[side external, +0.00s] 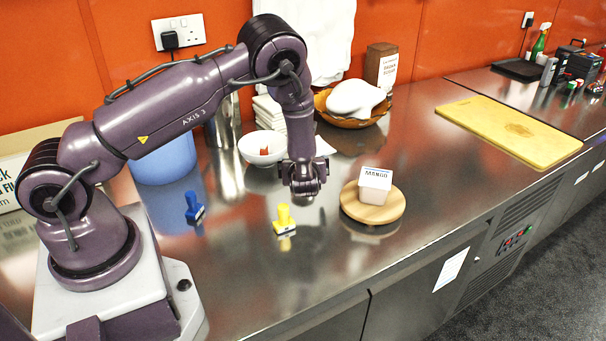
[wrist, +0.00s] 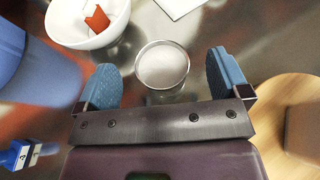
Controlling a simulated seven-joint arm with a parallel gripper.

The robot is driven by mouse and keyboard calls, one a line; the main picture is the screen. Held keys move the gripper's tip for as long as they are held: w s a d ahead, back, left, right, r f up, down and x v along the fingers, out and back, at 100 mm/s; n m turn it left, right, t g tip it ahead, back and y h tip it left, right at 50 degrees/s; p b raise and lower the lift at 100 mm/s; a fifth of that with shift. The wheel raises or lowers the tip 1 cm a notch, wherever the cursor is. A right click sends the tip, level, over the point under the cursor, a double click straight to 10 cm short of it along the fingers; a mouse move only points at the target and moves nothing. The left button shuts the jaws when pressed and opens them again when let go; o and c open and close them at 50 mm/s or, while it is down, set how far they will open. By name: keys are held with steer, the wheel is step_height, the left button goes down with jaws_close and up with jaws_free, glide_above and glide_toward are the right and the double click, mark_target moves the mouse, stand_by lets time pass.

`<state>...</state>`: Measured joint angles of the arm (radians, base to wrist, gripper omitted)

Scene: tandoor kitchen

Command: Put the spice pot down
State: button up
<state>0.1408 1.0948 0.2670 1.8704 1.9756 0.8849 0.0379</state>
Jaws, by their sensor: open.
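A round metal-rimmed pot with a pale top, seemingly the spice pot (wrist: 162,65), shows in the wrist view between my two blue finger pads. My gripper (wrist: 164,80) is open, with a visible gap on each side of the pot. The pot appears to stand upright on the steel counter; its base is hard to see. In the side view my gripper (side external: 303,188) points down low over the counter, between the white bowl and the round board. I cannot make out the pot there; my gripper seems to hide it.
A white bowl (side external: 252,150) with a red-orange piece stands behind. A round wooden board (side external: 394,209) bearing a labelled pale block (side external: 374,187) is to the right. A yellow stamp (side external: 284,219) is in front, with a blue stamp (side external: 194,207) and blue container (side external: 165,160) left. The front-right counter is clear.

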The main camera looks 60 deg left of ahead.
step_height(320, 180, up, 3)
steer(key=shift+r, duration=0.2)
steer(key=s+d+r+n+g+h, duration=0.2)
steer(key=s+r+n, duration=0.3)
steer(key=r+n, duration=0.3)
steer(key=s+d+r+n+g+h, duration=0.1)
steer(key=s+d+r+n+g, duration=0.15)
steer(key=s+r+n, duration=0.5)
steer(key=s+d+r+n+t+h, duration=0.3)
steer(key=s+d+r+n+h, duration=0.4)
steer(key=d, duration=0.6)
steer(key=s+r+h, duration=0.2)
steer(key=s+r, duration=0.1)
steer(key=s, duration=0.1)
steer(key=shift+s+r+t, duration=0.2)
steer(key=shift+s+t, duration=0.05)
steer(key=shift+t, duration=0.1)
steer(key=shift+n, duration=0.25)
